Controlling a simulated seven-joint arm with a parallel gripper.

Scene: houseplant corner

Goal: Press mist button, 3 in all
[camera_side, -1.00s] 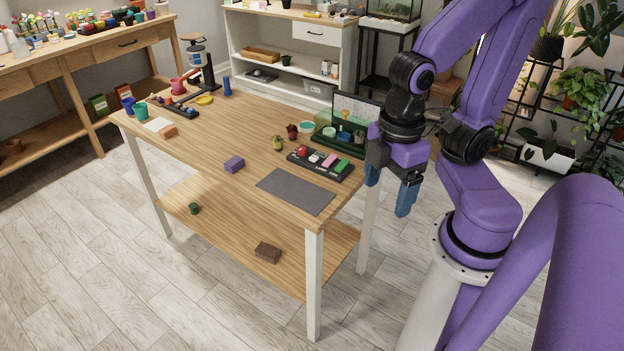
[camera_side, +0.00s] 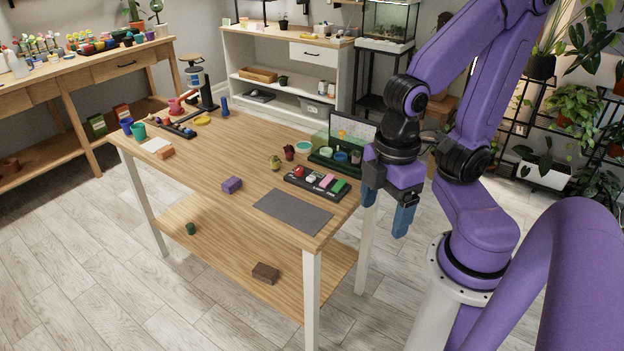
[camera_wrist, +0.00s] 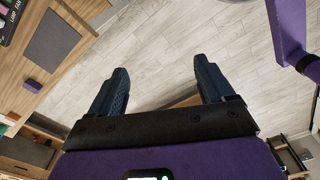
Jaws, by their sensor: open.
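A black button panel (camera_side: 316,184) lies on the wooden table near its right edge, with red, white, pink and green buttons in a row. Which one is the mist button cannot be read. In the wrist view only a corner of the panel (camera_wrist: 6,22) shows at the top left, with lettering like LAMP and FAN. My gripper (camera_side: 386,214) is open and empty, pointing down, beyond the right edge of the table and to the right of the panel, touching nothing. In the wrist view its blue fingers (camera_wrist: 160,72) are spread wide over the floor.
A grey mat (camera_side: 292,212) lies in front of the panel. A purple block (camera_side: 232,185) lies to the left. The wooden table (camera_side: 215,160) has clear room in its middle.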

